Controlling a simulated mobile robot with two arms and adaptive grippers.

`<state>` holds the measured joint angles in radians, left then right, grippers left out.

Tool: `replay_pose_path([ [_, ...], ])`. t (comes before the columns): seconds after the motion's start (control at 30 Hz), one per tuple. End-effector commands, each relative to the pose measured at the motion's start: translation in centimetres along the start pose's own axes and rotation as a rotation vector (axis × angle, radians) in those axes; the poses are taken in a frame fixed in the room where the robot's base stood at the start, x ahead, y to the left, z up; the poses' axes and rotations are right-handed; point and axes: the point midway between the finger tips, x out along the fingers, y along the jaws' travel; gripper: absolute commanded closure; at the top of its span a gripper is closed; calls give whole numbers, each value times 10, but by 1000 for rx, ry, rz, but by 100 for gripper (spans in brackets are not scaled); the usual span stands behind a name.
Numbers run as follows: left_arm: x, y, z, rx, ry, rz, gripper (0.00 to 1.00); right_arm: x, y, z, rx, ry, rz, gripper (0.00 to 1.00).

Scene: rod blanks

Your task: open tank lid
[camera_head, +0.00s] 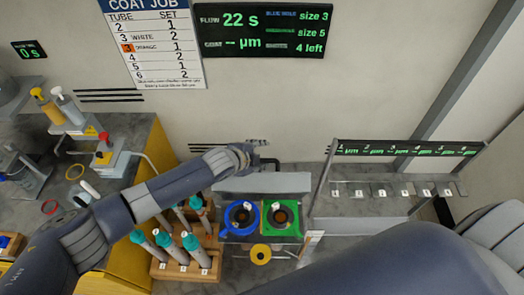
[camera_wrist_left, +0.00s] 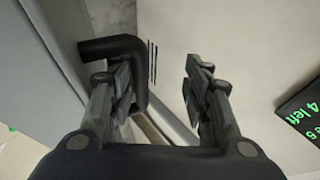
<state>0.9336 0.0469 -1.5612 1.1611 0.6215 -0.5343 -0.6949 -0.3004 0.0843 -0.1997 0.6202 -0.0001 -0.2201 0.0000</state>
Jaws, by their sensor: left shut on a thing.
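The tank has a pale grey lid panel (camera_head: 265,184) behind a blue ring (camera_head: 242,233) and a green square plate (camera_head: 297,233), each around a dark round opening. I cannot tell the panel's exact angle. A black bent handle (camera_head: 271,161) shows at its back edge; it also shows in the left wrist view (camera_wrist_left: 112,46). My left gripper (camera_head: 262,144) is at this handle, beyond the panel. My right gripper is out of view.
A wooden rack (camera_head: 182,273) of teal-capped rods stands left of the tank, under my left arm. A yellow ring (camera_head: 260,254) is in front. A rail stand (camera_head: 385,182) with numbered tags is on the right. A yellow-sided bench (camera_head: 150,190) is on the left.

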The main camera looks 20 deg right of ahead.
Motion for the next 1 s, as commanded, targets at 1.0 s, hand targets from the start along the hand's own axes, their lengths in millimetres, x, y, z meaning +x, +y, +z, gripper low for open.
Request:
replay_pose_path([
  [1.0,-66,-52,4,4,4,-25,67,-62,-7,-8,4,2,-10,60],
])
